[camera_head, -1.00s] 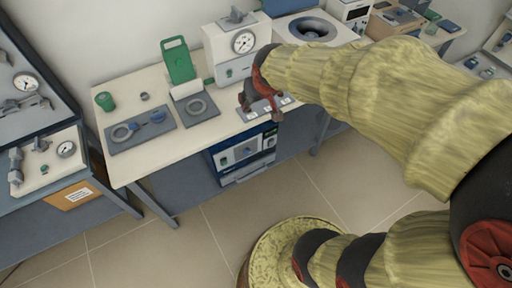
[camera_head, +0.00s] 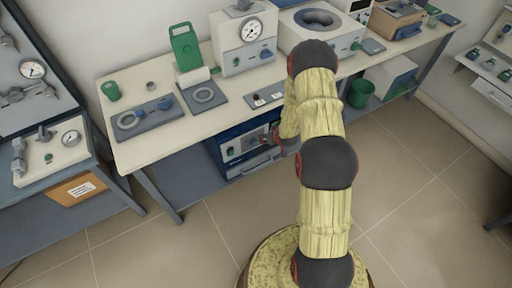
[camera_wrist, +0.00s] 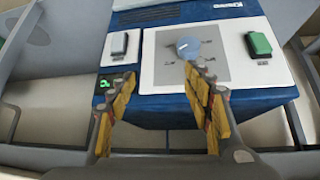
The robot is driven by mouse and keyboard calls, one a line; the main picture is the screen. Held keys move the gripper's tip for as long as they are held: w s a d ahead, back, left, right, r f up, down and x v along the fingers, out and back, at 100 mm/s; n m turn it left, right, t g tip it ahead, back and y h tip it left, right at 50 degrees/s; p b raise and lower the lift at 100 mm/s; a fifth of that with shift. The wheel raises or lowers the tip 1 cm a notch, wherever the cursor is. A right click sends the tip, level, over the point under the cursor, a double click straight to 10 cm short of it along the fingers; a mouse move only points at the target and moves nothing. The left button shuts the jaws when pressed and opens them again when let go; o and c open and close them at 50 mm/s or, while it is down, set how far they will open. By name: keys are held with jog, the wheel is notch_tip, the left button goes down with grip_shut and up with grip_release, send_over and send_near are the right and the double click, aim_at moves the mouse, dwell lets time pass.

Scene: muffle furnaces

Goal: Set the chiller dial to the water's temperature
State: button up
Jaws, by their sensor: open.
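The chiller (camera_head: 232,145) is a blue box with a pale front panel, under the bench in the head view. In the wrist view the chiller (camera_wrist: 147,88) shows a round blue-grey dial (camera_wrist: 188,47) on its pale panel, with small marks around it. A small display (camera_wrist: 105,84) at lower left has green digits too small to read. My gripper (camera_wrist: 160,72) is open and empty in front of the panel, its right fingertip close to the dial's lower edge in the picture. Whether it touches cannot be told. In the head view my arm partly hides the chiller.
On the bench top (camera_head: 228,119) above stand a device with a round gauge (camera_head: 253,28), a green clamp-like holder (camera_head: 186,48) and grey plates. The floor (camera_head: 215,240) before the bench is clear.

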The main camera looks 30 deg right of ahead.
aim_at(255, 144)
notch_tip(255, 144, down, 13)
jog(key=s+a+t+y+b, duration=0.1)
jog(key=a+t+b, duration=0.15)
jog(key=t, duration=0.45)
jog(key=w+t, duration=0.1)
jog(key=w, duration=0.1)
jog(key=w+a+r+t+b, duration=0.1)
jog(key=w, duration=0.1)
jog(key=w+a+r+t+b, duration=0.1)
jog(key=w, duration=0.1)
jog(key=shift+w+m+y, duration=0.1)
jog(key=shift+m+y, duration=0.2)
jog(key=shift+y, duration=0.1)
jog(key=shift+d, duration=0.1)
jog(key=shift+c, duration=1.2)
jog(key=c, duration=0.9)
